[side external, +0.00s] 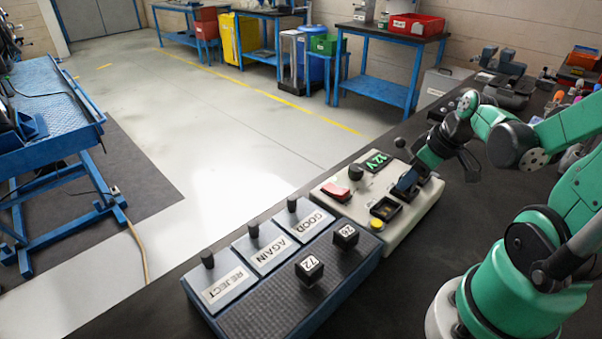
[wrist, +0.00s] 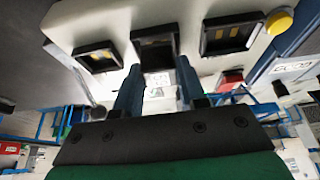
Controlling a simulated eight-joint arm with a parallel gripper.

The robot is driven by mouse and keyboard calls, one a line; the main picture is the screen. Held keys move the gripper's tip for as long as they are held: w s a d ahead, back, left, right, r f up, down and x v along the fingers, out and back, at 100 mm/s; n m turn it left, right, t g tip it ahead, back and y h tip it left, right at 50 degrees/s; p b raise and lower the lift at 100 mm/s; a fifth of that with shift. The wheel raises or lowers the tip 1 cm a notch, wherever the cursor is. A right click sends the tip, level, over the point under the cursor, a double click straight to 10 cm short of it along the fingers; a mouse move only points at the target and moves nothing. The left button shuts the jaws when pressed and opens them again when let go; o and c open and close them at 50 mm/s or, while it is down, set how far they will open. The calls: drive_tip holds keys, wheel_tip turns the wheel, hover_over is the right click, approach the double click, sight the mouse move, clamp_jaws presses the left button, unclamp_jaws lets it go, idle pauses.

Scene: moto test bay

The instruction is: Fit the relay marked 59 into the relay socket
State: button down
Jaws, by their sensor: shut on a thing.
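My gripper (side external: 407,183) points down at the pale test box (side external: 332,211), its blue fingers over the middle of a row of sockets. In the wrist view my gripper (wrist: 158,92) is shut on a dark relay (wrist: 155,57), mostly hidden between the fingers; its number is not readable. The relay is at the middle socket; I cannot tell whether it is inside or just above. A dark-framed socket with gold contacts (wrist: 232,33) is empty beside the yellow button (wrist: 279,21), and another empty one (wrist: 98,57) lies on the other side.
A blue-edged tray (side external: 242,327) in front has REJECT, AGAIN and GOOD plates with black knobs. Relays marked 72 (side external: 310,269) and apparently 26 (side external: 345,236) stand on it. The box has a red switch (side external: 336,191), a green-lit display (side external: 378,160) and a black knob (side external: 356,172).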

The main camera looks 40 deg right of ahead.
idle(0.4)
drive_tip(key=shift+c, duration=2.1)
unclamp_jaws()
drive_tip(key=shift+r, duration=3.5)
drive_tip(key=w+a+t, duration=0.1)
drive_tip(key=w+a, duration=0.1)
drive_tip(key=a, duration=0.5)
drive_tip(key=w+a+t, duration=0.1)
drive_tip(key=w+a, duration=0.2)
drive_tip(key=a, duration=0.4)
drive_tip(key=shift+a+r+t, duration=0.15)
drive_tip(key=shift+a+t, duration=0.05)
drive_tip(key=shift+t, duration=0.1)
